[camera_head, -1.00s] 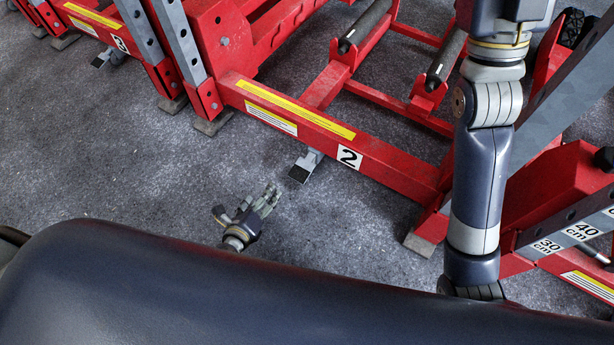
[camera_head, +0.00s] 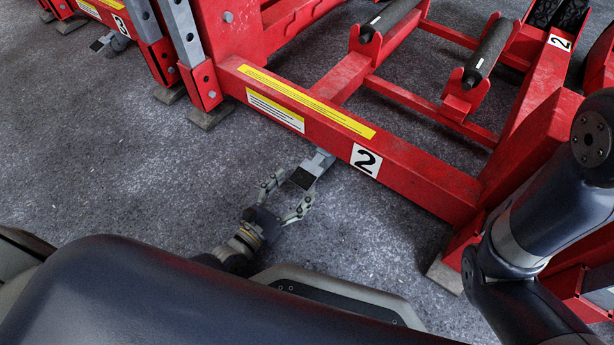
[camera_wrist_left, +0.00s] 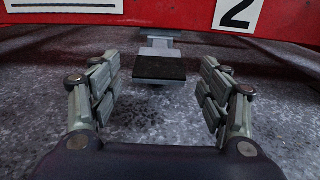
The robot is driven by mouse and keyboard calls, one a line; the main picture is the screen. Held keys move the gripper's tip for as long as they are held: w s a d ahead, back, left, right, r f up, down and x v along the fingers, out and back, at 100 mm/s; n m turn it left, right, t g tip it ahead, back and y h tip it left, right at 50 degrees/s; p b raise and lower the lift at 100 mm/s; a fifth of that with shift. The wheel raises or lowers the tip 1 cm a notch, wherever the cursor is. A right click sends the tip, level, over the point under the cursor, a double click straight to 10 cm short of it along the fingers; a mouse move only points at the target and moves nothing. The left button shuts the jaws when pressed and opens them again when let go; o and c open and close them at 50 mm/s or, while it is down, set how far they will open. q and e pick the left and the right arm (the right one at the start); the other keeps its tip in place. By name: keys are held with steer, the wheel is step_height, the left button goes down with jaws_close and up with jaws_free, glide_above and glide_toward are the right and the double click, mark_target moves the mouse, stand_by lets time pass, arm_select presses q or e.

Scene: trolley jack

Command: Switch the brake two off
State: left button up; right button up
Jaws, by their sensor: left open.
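The brake two pedal (camera_head: 304,177) is a grey metal lever with a dark pad, sticking out low from the red beam beside the white "2" label (camera_head: 366,160). In the left wrist view the brake pedal (camera_wrist_left: 160,68) is straight ahead, centred between the fingers, with the "2" label (camera_wrist_left: 237,12) above right. My left gripper (camera_head: 286,195) is open and empty, with its fingers spread on either side of the pedal's near end. Contact with the pedal cannot be made out. My right arm is at the right of the head view, and its gripper is out of view.
The red trolley jack beam (camera_head: 300,105) with yellow stickers runs across above the pedal. Black rollers (camera_head: 487,52) lie behind it. Another brake pedal (camera_head: 103,43) is at the upper left. Grey floor (camera_head: 110,170) is clear left of my left gripper.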

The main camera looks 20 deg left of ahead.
mark_target(305, 175)
arm_select(q)
steer(key=b+x, duration=0.1)
steer(key=x, duration=0.3)
steer(key=shift+w+f+b, duration=0.15)
steer(key=shift+w+b, duration=0.1)
steer(key=shift+b, duration=0.05)
steer(key=shift+w+d, duration=0.3)
steer(key=shift+w, duration=0.35)
steer(key=c, duration=1.5)
steer(key=shift+c, duration=0.2)
